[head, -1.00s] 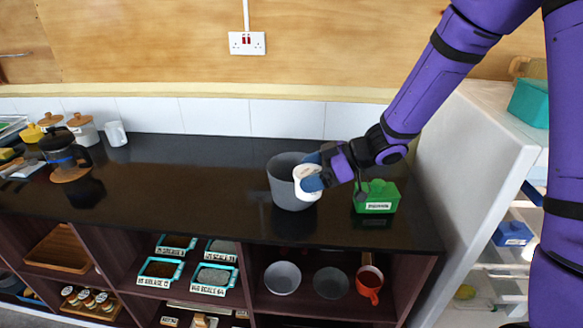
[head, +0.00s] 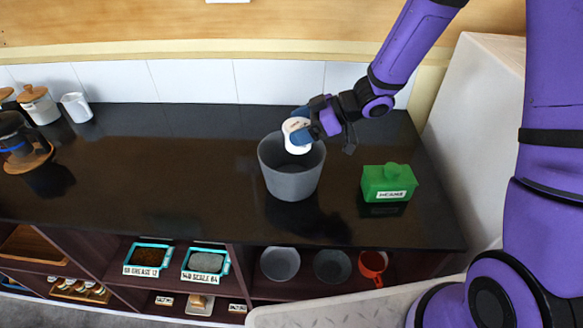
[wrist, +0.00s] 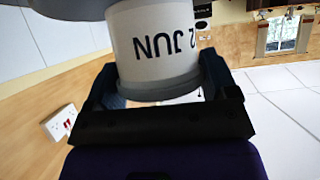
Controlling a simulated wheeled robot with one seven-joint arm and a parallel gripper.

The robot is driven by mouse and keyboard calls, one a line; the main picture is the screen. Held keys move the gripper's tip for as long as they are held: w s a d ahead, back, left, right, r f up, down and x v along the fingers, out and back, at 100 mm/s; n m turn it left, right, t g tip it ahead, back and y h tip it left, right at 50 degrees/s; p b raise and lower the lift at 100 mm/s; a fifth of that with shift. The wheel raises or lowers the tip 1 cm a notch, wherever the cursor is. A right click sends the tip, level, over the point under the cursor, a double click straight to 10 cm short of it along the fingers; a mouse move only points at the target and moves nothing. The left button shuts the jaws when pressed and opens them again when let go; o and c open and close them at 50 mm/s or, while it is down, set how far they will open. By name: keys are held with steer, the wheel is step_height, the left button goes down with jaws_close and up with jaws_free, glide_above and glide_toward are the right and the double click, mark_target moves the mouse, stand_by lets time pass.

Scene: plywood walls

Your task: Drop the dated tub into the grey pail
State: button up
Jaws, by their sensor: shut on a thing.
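The dated tub (head: 297,134) is small and white, and my gripper (head: 302,130) is shut on it. In the head view the tub is over the mouth of the grey pail (head: 290,182), towards its back. I cannot tell whether its lower part is inside the rim. The wrist view shows the tub (wrist: 155,48) between both fingers, with dark letters reading "2 JUN" upside down. The pail stands upright on the black counter. In the wrist view a grey edge shows at the upper left.
A green lidded box (head: 388,184) stands on the counter right of the pail. A white cabinet (head: 470,110) rises at the counter's right end. The counter (head: 170,170) left of the pail is clear as far as the coffee press (head: 18,140).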

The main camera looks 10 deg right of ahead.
steer(key=shift+f, duration=1.45)
steer(key=o, duration=1)
steer(key=shift+c, duration=0.2)
steer(key=v, duration=1)
steer(key=shift+d+r, duration=0.2)
steer(key=shift+d, duration=0.15)
